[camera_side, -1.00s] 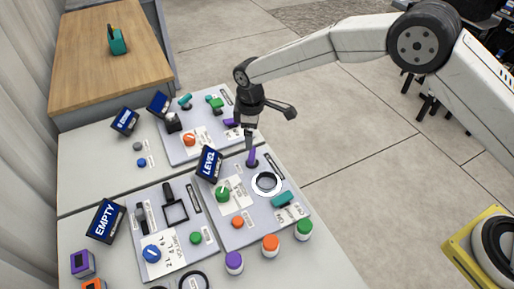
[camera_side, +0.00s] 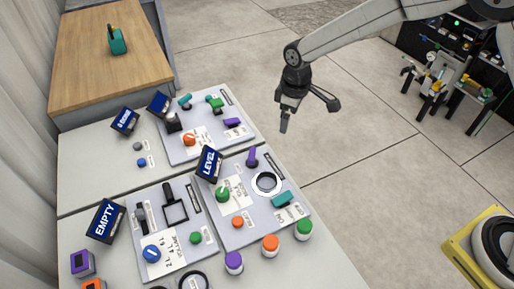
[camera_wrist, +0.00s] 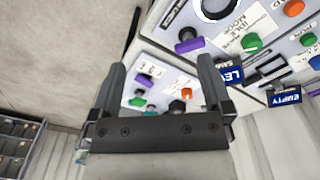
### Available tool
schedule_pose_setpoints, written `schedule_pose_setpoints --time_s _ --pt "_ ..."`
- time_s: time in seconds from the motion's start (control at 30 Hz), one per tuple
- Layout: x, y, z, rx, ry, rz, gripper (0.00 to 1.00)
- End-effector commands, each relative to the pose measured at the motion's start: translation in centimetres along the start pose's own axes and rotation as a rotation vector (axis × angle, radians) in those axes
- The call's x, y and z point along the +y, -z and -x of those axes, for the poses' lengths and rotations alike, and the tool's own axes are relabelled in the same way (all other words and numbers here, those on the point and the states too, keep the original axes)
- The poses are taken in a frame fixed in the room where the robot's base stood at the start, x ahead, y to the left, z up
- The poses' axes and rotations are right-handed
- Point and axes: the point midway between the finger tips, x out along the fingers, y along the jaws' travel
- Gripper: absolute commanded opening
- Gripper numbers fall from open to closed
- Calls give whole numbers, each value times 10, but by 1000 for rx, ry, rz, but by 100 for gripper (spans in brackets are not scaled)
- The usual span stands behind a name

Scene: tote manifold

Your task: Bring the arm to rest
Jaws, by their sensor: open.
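My gripper (camera_side: 285,122) hangs in the air at the right of the bench, beyond the panel edge and above the floor in the side view. In the wrist view its two fingers (camera_wrist: 160,85) stand apart with nothing held between them. A purple lever (camera_side: 252,157) on the panel with the LEVEL display (camera_side: 208,163) stands upright, apart from the gripper. The same panel bears a white ring (camera_side: 266,183), a green knob (camera_side: 222,194) and a teal handle (camera_side: 284,199).
A far panel (camera_side: 218,150) carries an orange knob (camera_side: 190,139) and several levers. Purple, orange and green capped jars (camera_side: 270,246) stand at the bench's front. A wooden table (camera_side: 75,70) holds a teal object (camera_side: 117,40). Open floor lies right of the bench.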

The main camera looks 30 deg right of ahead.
Motion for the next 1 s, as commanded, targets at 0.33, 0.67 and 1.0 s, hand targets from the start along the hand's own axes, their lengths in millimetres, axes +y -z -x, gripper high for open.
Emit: schedule_pose_setpoints --time_s 0.33,0.67,1.0 --pt "14 -87 35 52 -30 -251 100" --pt "5 -176 53 103 -55 -486 100" --pt "-15 -243 57 144 -74 -665 100"
